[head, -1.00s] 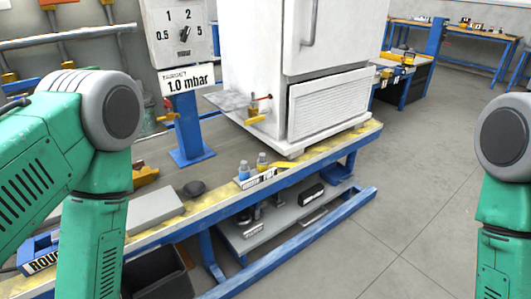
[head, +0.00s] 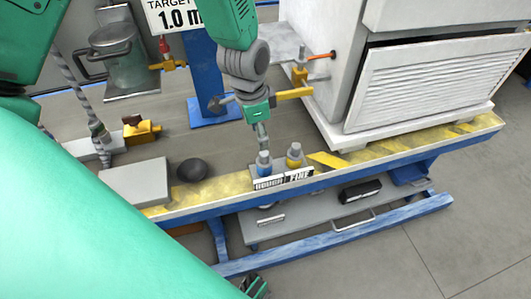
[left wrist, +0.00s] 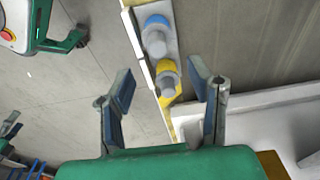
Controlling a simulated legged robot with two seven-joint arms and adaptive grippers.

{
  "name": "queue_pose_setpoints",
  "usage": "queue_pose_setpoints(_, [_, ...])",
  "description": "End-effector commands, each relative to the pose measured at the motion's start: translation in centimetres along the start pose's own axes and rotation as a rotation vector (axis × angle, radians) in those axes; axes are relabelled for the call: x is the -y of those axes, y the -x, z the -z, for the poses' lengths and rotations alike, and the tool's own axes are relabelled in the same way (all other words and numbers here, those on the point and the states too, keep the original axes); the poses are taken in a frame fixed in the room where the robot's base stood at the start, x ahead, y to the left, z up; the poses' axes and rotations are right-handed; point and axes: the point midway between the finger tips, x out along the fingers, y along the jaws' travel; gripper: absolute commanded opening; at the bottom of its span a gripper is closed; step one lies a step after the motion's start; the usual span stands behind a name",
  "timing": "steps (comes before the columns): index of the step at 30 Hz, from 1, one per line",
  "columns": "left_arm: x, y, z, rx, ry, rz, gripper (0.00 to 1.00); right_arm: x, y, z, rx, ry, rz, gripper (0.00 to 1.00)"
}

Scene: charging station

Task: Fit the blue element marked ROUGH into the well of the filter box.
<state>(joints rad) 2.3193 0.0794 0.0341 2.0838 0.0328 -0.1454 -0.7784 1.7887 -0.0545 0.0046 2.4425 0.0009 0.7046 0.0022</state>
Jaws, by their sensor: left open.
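In the head view my left gripper (head: 240,122) hangs over the bench, open and empty, above and left of two small capped pieces. The blue-topped piece (head: 264,160) stands beside the yellow-topped piece (head: 294,155), behind a label strip (head: 285,179) whose right part reads FINE; its left word is blurred. In the left wrist view the fingers (left wrist: 165,93) are spread, with the yellow-topped piece (left wrist: 166,78) between them and the blue-topped piece (left wrist: 157,35) farther up. No block reading ROUGH shows now. I cannot make out the filter box's well.
A grey block (head: 137,182) and a dark bowl (head: 193,170) lie at the left. A lower shelf (head: 315,220) holds a black case.

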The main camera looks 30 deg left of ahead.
Motion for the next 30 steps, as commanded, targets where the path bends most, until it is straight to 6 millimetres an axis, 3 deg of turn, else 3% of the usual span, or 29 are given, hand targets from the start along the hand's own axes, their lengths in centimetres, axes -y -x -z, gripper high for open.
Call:
queue_pose_setpoints(3, [-0.1,-2.3,0.0,0.003,0.0,0.0,0.47,0.0,-0.9,0.0,-0.002,0.001,0.0,0.72])
queue_pose_setpoints(11, [-0.2,-3.8,0.1,0.001,-0.001,0.004,0.47,0.0,-1.3,0.1,-0.003,0.0,0.0,0.72])
queue_pose_setpoints(21, [-0.5,-8.4,-0.4,0.001,0.002,0.0,0.47,0.0,-3.5,-0.1,-0.003,0.0,0.0,0.72])
queue_pose_setpoints(29, [-0.5,-8.5,-0.3,-0.001,0.001,0.003,0.47,0.0,-3.5,-0.1,-0.003,0.0,0.0,0.72])
queue_pose_setpoints(30, [-0.5,-8.5,-0.3,-0.001,0.001,0.003,0.33,0.0,-3.5,-0.1,-0.003,0.0,0.0,0.72])
